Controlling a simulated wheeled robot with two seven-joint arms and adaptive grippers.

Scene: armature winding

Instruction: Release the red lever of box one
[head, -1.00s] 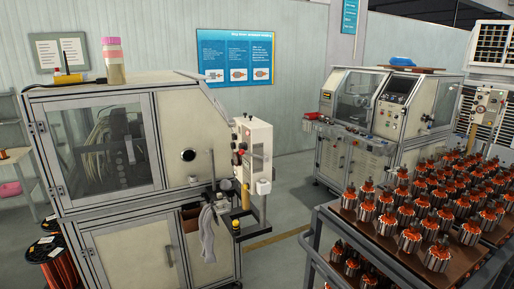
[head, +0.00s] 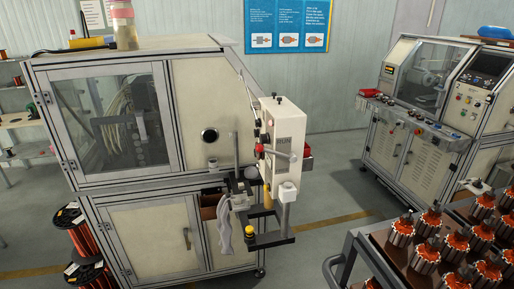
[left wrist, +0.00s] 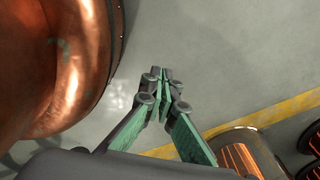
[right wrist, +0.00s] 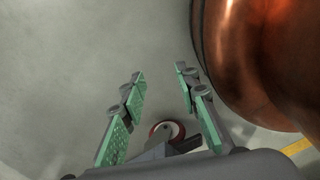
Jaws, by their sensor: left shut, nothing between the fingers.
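A white control box (head: 285,135) stands on the right side of the large winding machine (head: 205,110) in the head view. Small dark levers and red knobs (head: 260,148) show on its left-facing side. Which of these is the red lever is too small to tell. No gripper shows in the head view. My left gripper (left wrist: 165,72) is shut and empty in the left wrist view, over grey floor. My right gripper (right wrist: 160,73) is open and empty in the right wrist view, also over floor. Both grippers are away from the control box.
Large copper-coloured rounded surfaces fill a side of both wrist views (left wrist: 70,60) (right wrist: 260,60). A cart with several armatures (head: 430,225) stands at the front right. A second machine (head: 410,120) stands behind it. Wire spools (head: 88,275) stand at the lower left. Floor is open between the machines.

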